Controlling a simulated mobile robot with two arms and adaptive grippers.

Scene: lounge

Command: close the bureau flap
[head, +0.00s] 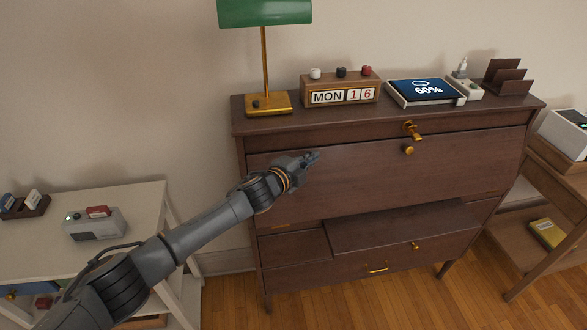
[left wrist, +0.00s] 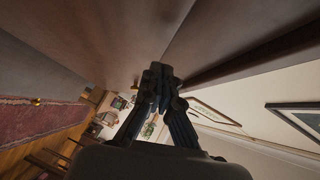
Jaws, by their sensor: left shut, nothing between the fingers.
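The dark brown bureau (head: 245,125) stands against the wall. Its flap (head: 370,185) is up, a broad front panel with a brass knob (head: 408,149) near its top edge. A brass catch (head: 412,131) sits on the rail just above the knob. I cannot tell whether the flap is fully flush with the frame. My left gripper (head: 313,157) is shut and empty, in front of the flap's upper left part; contact is unclear. In the left wrist view the shut fingers (left wrist: 160,80) are close to brown wooden panels. My right gripper is not in view.
On the bureau top stand a green lamp (head: 265,65), a calendar block (head: 340,90), a tablet (head: 425,91) and a letter rack (head: 507,77). A lower section (head: 405,228) juts out below the flap. Side tables stand left (head: 140,200) and right (head: 570,195).

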